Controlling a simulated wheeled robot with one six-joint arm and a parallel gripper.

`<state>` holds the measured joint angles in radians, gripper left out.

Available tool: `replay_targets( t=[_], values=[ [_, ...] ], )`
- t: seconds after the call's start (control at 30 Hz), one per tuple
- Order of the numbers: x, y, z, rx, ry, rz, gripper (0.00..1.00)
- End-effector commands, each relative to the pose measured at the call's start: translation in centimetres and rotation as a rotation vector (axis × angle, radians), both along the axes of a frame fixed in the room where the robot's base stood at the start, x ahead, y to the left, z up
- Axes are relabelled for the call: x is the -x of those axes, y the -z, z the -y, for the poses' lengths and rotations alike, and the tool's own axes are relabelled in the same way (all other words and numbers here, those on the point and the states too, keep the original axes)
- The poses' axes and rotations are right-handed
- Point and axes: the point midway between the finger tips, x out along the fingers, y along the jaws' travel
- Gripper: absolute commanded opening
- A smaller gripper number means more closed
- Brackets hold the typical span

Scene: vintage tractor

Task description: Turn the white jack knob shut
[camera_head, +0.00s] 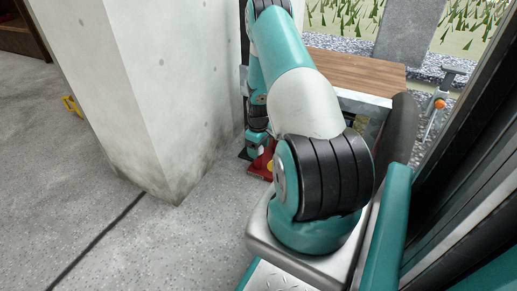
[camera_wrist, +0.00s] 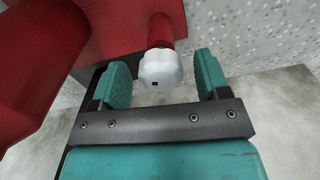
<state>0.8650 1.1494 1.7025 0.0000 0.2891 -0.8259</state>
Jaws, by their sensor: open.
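The white jack knob (camera_wrist: 161,69) is a small ridged cap with a dark square mark on its face. It sits on the end of a short red stub on the red jack (camera_wrist: 108,30) in the wrist view. My gripper (camera_wrist: 161,75) is open, with a teal finger on each side of the knob and a gap on both sides. The knob lies between the fingers, a little nearer the left one. In the head view the red jack (camera_head: 262,163) shows low beside the pillar, partly hidden by my arm, and the knob is hidden there.
A pale concrete pillar (camera_head: 145,85) stands close left of my arm. A wooden-topped bench (camera_head: 355,72) is behind the arm. Grey floor (camera_head: 60,170) is open to the left, with a small yellow object (camera_head: 72,106) on it. A dark frame edge is at right.

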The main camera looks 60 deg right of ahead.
Motion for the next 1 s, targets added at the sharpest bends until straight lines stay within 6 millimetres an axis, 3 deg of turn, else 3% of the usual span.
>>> replay_targets(
  t=[0.07, 0.27, 0.67, 1.0],
  values=[
    [0.00, -0.02, -0.01, 0.000, 0.000, 0.000, 0.65],
    [0.01, -0.02, 0.00, 0.000, 0.000, 0.000, 0.20],
    [0.05, -0.25, -0.01, 0.000, 0.063, -0.001, 0.20],
    [0.06, -0.51, -0.04, 0.000, 0.317, -0.002, 0.20]
  ],
)
